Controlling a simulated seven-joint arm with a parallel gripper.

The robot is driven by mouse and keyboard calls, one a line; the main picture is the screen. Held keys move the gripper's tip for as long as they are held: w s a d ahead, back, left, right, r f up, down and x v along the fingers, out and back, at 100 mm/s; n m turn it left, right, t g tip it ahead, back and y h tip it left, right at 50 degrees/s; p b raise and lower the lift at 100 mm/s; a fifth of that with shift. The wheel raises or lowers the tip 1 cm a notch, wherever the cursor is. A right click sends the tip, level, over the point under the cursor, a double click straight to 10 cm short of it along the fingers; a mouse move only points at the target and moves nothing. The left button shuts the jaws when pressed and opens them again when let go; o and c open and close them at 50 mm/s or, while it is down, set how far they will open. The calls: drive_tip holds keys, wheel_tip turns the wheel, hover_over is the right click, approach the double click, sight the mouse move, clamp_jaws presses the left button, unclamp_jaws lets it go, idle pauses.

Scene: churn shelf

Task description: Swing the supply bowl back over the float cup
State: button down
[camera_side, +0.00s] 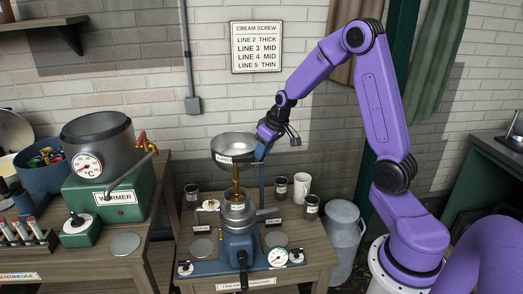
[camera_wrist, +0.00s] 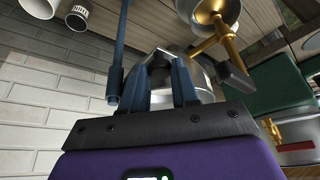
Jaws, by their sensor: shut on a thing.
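The supply bowl (camera_side: 233,146) is a wide silver bowl with a small label, held up above the blue cream separator (camera_side: 238,246). A brass spout (camera_side: 236,184) hangs below it. The silver float cup (camera_side: 238,213) sits on top of the separator, under the spout in the side view; exact alignment is hard to tell. My gripper (camera_side: 261,150) is at the bowl's right edge, its blue fingers shut on it. Brass piping (camera_wrist: 222,40) shows beyond.
A blue post (camera_side: 262,185) stands right of the spout. Glass jars (camera_side: 192,191) and a white mug (camera_side: 301,187) stand around the separator. The warmer (camera_side: 108,190) with its brass tap is at left. A milk can (camera_side: 343,238) stands right of the bench.

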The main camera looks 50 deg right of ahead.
drive_tip(key=shift+s+d, duration=0.1)
idle(0.3)
drive_tip(key=c, duration=0.8)
unclamp_jaws()
drive_tip(key=shift+c, duration=0.2)
drive_tip(key=v, duration=1.7)
drive_tip(key=shift+r, duration=0.25)
drive_tip(key=s+a+f+n+g, duration=0.1)
drive_tip(key=s+a+f+n, duration=0.15)
drive_tip(key=s+a, duration=0.3)
drive_tip(key=s+a+f+n+g+y, duration=0.1)
drive_tip(key=s+a+f+n, duration=0.2)
drive_tip(key=a, duration=0.4)
drive_tip(key=s+a+f+n+g, duration=0.1)
drive_tip(key=s+a+f+n, duration=0.15)
drive_tip(key=s+a, duration=0.4)
drive_tip(key=s+a+f+n+g, duration=0.1)
drive_tip(key=s+n, duration=0.3)
drive_tip(key=s, duration=0.6)
drive_tip(key=shift+a+f+n+h, duration=0.15)
drive_tip(key=shift+f+n+h, duration=0.15)
drive_tip(key=shift+f, duration=0.55)
